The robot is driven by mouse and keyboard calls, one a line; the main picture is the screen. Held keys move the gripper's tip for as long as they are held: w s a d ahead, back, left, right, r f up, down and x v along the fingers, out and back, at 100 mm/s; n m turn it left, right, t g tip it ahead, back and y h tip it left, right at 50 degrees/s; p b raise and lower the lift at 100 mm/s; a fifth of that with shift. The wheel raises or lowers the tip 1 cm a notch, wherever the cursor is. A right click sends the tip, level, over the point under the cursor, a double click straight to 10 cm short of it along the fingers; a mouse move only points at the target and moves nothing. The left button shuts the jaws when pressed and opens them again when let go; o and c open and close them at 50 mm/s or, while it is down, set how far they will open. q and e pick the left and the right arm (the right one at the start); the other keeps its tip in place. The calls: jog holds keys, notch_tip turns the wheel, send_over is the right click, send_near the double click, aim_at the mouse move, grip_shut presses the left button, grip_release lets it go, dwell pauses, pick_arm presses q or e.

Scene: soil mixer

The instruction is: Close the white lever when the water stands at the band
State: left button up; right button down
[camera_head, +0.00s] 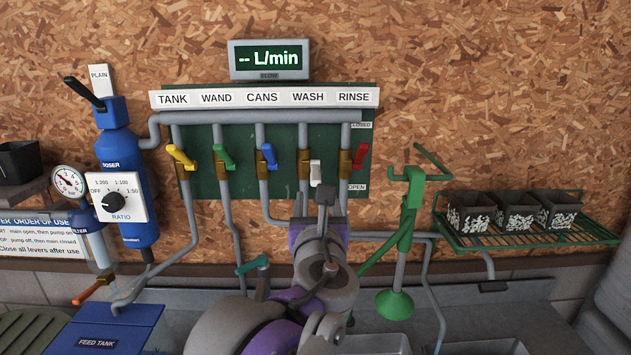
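The white lever (315,173) is on the valve under the WASH label, fourth in the row. Its handle hangs down, on the side of the OPEN label (357,187) rather than the CLOSED label (361,125). My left gripper (325,195) is just below the white lever, seen from behind. Its fingers overlap the pipes, so I cannot tell their opening or whether they touch the lever. My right gripper is not in view. No water surface or band can be made out; my arm covers part of the sink (470,305).
Yellow (180,157), green (223,157), blue (269,156) and red (361,155) levers flank the white one. The flow display (269,60) reads "-- L/min". A green stand (408,210) and a wire shelf (500,238) with pots are at right; a blue doser (127,185) is at left.

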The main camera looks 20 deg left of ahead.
aim_at(315, 175)
pick_arm(q)
jog(key=p+x, duration=0.1)
jog(key=x, duration=0.9)
jog(key=shift+w, duration=0.1)
grip_shut()
dwell(1.1)
